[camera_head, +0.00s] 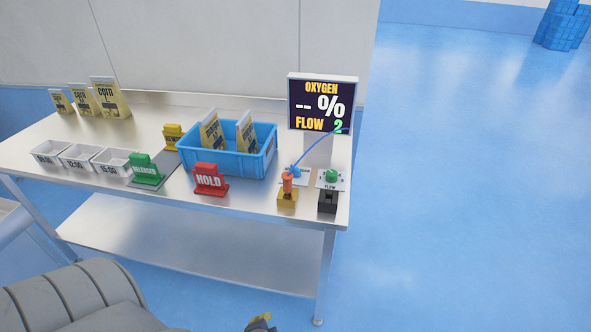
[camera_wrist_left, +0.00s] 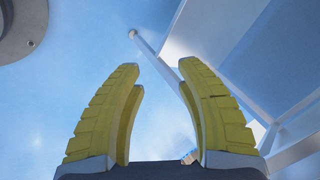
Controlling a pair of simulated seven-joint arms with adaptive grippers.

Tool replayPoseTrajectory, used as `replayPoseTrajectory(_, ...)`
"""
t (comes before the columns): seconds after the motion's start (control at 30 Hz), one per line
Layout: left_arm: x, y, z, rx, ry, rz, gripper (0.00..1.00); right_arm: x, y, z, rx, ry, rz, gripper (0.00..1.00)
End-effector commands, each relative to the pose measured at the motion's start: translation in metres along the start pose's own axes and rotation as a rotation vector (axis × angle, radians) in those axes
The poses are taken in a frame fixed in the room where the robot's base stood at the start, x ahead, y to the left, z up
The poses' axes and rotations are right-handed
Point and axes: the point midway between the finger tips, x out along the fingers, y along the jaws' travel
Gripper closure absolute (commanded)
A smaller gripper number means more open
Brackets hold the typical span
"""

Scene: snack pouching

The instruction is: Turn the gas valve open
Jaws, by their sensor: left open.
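A green knob (camera_head: 331,175) sits on a pale plate marked FLOW, on a dark block at the table's front right corner. The display (camera_head: 322,104) behind it reads OXYGEN, "-- %" and FLOW 2. Left of the knob, an orange probe (camera_head: 287,183) stands upright in a yellow holder (camera_head: 287,199), with a blue tube running up to the display. My left gripper (camera_wrist_left: 157,75) is open and empty in the left wrist view, with floor and a table leg beyond. A yellow gripper tip shows at the head view's bottom edge, below the table and well away from the knob. My right gripper is not identifiable.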

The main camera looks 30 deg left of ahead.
Motion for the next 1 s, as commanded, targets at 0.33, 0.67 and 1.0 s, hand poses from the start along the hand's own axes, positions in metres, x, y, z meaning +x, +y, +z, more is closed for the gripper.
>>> replayPoseTrajectory(0.33, -0.071, -0.068, -0.036, 0.009, 0.065, -0.137, 0.64, -0.001, 0.004, 0.006, -0.002, -0.006, 0.003, 0.6)
replayPoseTrajectory(0.67, -0.116, -0.128, -0.131, -0.022, 0.305, -0.307, 0.64, -0.001, 0.003, 0.008, -0.002, -0.009, 0.003, 0.6)
replayPoseTrajectory(1.0, -0.145, -0.161, -0.252, -0.023, 0.644, -0.43, 0.64, -0.001, 0.001, 0.007, -0.001, -0.009, 0.001, 0.6)
